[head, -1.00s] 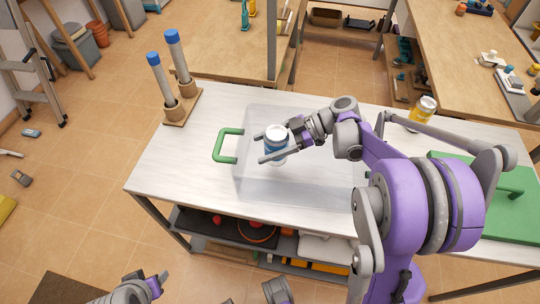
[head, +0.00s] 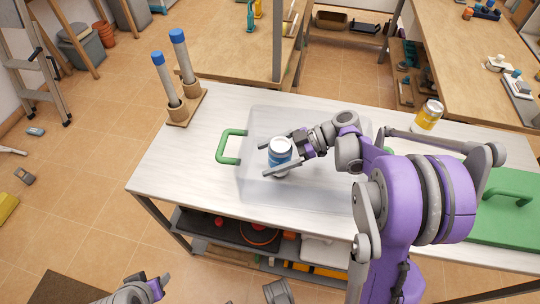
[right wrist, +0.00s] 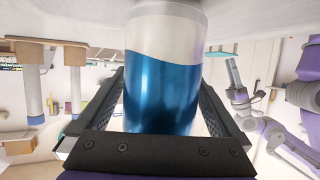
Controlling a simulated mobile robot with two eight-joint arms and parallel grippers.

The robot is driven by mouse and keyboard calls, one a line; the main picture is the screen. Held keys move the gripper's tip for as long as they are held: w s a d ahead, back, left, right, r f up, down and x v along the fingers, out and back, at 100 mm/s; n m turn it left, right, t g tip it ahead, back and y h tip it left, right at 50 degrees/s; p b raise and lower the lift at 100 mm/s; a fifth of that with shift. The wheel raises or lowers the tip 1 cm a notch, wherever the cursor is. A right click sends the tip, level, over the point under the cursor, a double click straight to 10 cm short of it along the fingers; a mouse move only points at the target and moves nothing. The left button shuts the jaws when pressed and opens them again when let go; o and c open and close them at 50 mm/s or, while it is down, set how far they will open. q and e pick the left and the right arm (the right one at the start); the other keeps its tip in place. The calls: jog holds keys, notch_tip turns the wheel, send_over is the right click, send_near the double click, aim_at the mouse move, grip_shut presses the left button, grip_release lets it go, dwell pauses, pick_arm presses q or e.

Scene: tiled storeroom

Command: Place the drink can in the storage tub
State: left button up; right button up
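The storage tub (head: 300,203) is clear, with a green handle (head: 232,147) at its left end, and stands on the white bench. The blue and white drink can (head: 280,156) is upright within the tub's outline in the head view. My right gripper (head: 265,161) has one finger on each side of it and appears shut on it. In the right wrist view the can (right wrist: 163,80) fills the space between the fingers. Whether its base touches the tub floor is hidden. My left gripper (head: 161,281) is at the lower left, away from the bench; its opening is unclear.
A yellow-labelled container (head: 428,116) stands at the bench's back right. A green lid-like panel with a handle (head: 505,215) lies at the right end. A wooden holder with two blue-capped cylinders (head: 186,108) stands at the back left. The bench's left front is clear.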

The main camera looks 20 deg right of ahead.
jog(key=shift+r, duration=0.15)
jog(key=v, duration=0.7)
jog(key=shift+d+p, duration=0.2)
jog(key=shift+p, duration=0.25)
jog(key=shift+s+r, duration=0.15)
